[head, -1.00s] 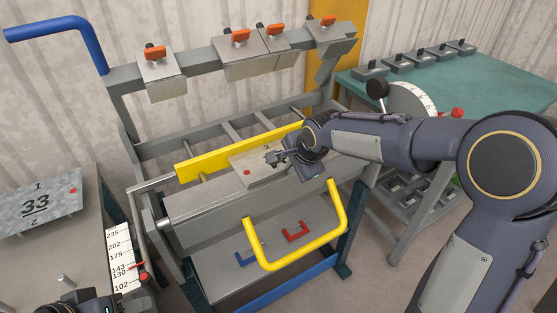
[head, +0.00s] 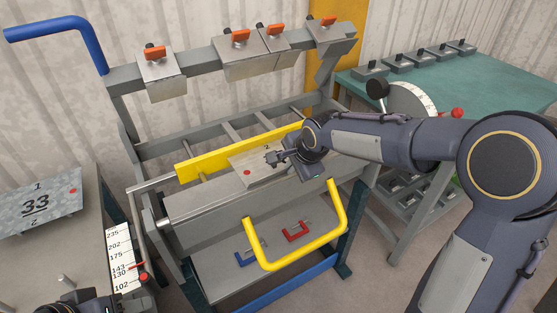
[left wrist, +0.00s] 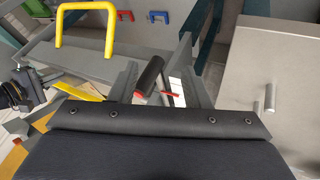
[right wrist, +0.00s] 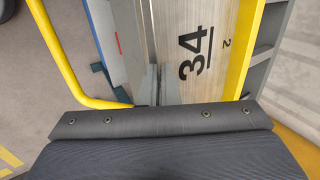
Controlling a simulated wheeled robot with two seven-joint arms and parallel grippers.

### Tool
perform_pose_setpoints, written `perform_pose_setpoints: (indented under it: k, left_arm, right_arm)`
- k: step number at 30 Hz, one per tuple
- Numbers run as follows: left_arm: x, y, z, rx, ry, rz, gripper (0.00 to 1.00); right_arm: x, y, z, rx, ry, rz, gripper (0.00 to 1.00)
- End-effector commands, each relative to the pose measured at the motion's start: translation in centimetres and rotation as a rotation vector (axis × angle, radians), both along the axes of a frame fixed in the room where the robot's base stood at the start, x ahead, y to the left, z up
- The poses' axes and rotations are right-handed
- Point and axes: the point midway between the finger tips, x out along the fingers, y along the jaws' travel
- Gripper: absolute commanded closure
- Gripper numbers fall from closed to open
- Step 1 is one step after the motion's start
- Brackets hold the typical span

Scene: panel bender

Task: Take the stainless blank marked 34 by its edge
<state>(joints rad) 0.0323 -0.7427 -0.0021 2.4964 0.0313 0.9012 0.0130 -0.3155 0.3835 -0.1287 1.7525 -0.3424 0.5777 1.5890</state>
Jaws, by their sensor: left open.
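The stainless blank marked 34 (right wrist: 198,55) lies on the bed of the panel bender. Its number shows large in the right wrist view; in the head view the blank (head: 252,172) shows a red dot and a small 2, partly covered by my right gripper. My right gripper (head: 273,157) is at the blank's edge. In the right wrist view its fingers (right wrist: 153,85) are close together, with the edge between them. My left gripper (left wrist: 163,85) is open and empty, low at the left beside the side table; the head view shows only part of its arm.
A plate marked 33 (head: 38,204) lies on the left table. A yellow backstop bar (head: 200,167) runs behind the blank, and a yellow handle (head: 300,262) stands out in front. Clamped tools (head: 162,78) hang above. A number scale (head: 121,258) is beside the bender.

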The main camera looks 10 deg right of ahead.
Motion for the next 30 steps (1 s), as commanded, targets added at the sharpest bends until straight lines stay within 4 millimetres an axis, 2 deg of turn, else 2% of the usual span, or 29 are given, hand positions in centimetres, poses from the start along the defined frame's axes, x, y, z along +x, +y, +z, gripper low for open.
perform_pose_setpoints:
  k: [8, 23, 30]
  left_arm:
    - [0.0, 0.0, 0.1, 0.000, 0.000, 0.000, 0.57]
    - [0.0, 0.0, 1.9, 0.000, 0.000, 0.000, 0.57]
    - [0.0, 0.0, 1.4, 0.000, 0.000, 0.000, 0.57]
  right_arm:
    - [0.0, 0.0, 0.3, 0.001, -0.002, 0.000, 1.00]
    - [0.0, 0.0, 2.7, 0.001, -0.003, -0.001, 1.00]
    - [-1.3, 0.4, 2.9, 0.000, -0.003, 0.002, 1.00]
